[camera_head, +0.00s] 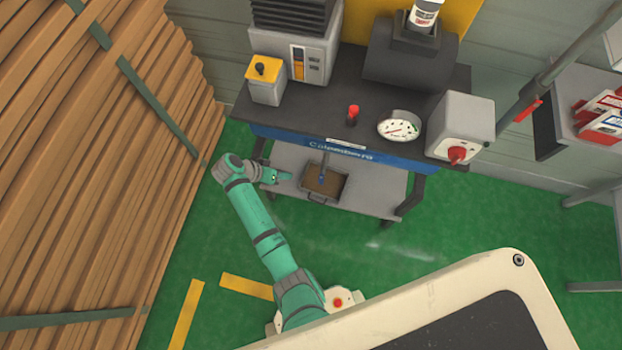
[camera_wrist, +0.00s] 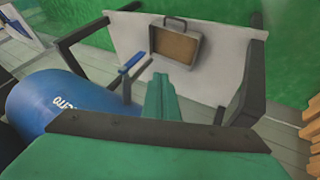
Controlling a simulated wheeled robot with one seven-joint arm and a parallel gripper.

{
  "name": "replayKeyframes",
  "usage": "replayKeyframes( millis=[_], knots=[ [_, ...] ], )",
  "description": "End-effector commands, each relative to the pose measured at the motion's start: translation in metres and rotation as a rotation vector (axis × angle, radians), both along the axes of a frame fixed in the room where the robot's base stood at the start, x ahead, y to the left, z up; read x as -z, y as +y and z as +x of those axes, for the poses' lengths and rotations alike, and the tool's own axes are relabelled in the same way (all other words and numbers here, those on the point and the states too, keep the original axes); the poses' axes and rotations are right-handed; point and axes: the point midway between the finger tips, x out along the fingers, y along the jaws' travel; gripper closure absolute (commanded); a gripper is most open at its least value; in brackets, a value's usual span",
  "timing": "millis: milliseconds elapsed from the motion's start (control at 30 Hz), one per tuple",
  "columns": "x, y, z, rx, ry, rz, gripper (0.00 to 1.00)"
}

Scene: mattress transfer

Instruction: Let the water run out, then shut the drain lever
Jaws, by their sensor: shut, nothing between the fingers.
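The drain lever (camera_head: 322,172) is a small blue handle on a thin dark pipe below the blue-fronted machine. In the wrist view the blue lever (camera_wrist: 132,64) sits at the pipe's end, beside the blue tank (camera_wrist: 65,108). A shallow tray (camera_head: 337,187) with a handle and a brown inside stands under the pipe on the lower shelf; it also shows in the wrist view (camera_wrist: 158,24). I cannot make out a stream of water. My gripper (camera_head: 288,176) is shut and empty, left of the lever and apart from it; its closed fingers show in the wrist view (camera_wrist: 163,84).
The lower shelf (camera_head: 375,200) is pale and bare around the tray, with dark legs at its corners. A gauge (camera_head: 400,129), a red knob (camera_head: 353,112) and a grey switch box (camera_head: 465,125) are above. Stacked timber (camera_head: 90,150) stands at left. Green floor is open in front.

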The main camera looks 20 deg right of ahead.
Motion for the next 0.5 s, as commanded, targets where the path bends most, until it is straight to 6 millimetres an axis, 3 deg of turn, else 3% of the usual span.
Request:
replayKeyframes(
  millis=[267, 500],
  knots=[
    [0.004, -0.004, 0.000, 0.000, 0.001, 0.001, 1.00],
    [0.029, -0.024, 0.001, 0.003, 0.002, 0.001, 1.00]
  ],
)
